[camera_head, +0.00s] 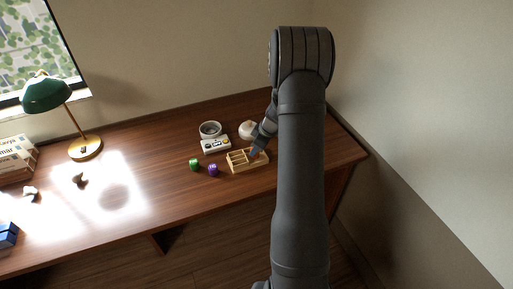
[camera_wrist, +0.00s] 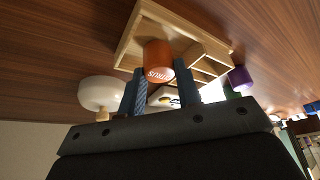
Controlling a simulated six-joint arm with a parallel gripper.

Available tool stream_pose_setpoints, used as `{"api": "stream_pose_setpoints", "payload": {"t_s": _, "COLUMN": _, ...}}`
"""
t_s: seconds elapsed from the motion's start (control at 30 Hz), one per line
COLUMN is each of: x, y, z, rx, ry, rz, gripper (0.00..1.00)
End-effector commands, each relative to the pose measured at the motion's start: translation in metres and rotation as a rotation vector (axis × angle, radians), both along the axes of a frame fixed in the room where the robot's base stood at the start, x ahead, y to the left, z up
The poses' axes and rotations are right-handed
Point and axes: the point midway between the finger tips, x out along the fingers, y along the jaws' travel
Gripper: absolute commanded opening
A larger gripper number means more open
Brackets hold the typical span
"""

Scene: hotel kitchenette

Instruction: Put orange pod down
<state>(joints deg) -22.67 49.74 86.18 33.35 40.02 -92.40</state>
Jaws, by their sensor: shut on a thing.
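The orange pod (camera_wrist: 158,58) is between the two blue fingers of my gripper (camera_wrist: 160,78) in the wrist view, and the gripper is shut on it. The pod shows over the wooden divided tray (camera_wrist: 186,25), at its wider compartment. I cannot tell whether it touches the tray's floor. In the head view my gripper (camera_head: 257,149) is at the right part of the tray (camera_head: 250,168), and the pod is not clearly visible there.
A purple pod (camera_head: 213,170) and a green pod (camera_head: 194,165) stand left of the tray. A white device (camera_head: 216,146), a round bowl (camera_head: 210,129) and a white rounded object (camera_head: 247,130) are behind. A green lamp (camera_head: 47,95) stands far left. The desk's front middle is clear.

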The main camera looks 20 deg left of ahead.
Motion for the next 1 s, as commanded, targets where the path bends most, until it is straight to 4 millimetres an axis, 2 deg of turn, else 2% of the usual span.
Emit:
{"api": "stream_pose_setpoints", "payload": {"t_s": 0.33, "x": 0.000, "y": 0.000, "z": -0.004, "rx": 0.000, "ry": -0.001, "rz": 0.000, "gripper": 0.09}}
{"api": "stream_pose_setpoints", "payload": {"t_s": 0.37, "x": 0.000, "y": 0.000, "z": -0.004, "rx": 0.000, "ry": -0.001, "rz": 0.000, "gripper": 0.33}}
{"api": "stream_pose_setpoints", "payload": {"t_s": 0.47, "x": 0.000, "y": 0.000, "z": -0.004, "rx": 0.000, "ry": -0.001, "rz": 0.000, "gripper": 0.52}}
{"api": "stream_pose_setpoints", "payload": {"t_s": 0.77, "x": 0.000, "y": 0.000, "z": -0.002, "rx": 0.000, "ry": -0.002, "rz": 0.000, "gripper": 0.52}}
{"api": "stream_pose_setpoints", "payload": {"t_s": 0.87, "x": 0.001, "y": -0.001, "z": 0.004, "rx": 0.001, "ry": -0.003, "rz": 0.000, "gripper": 0.52}}
{"api": "stream_pose_setpoints", "payload": {"t_s": 1.0, "x": 0.002, "y": -0.010, "z": 0.024, "rx": 0.002, "ry": -0.005, "rz": -0.001, "gripper": 0.52}}
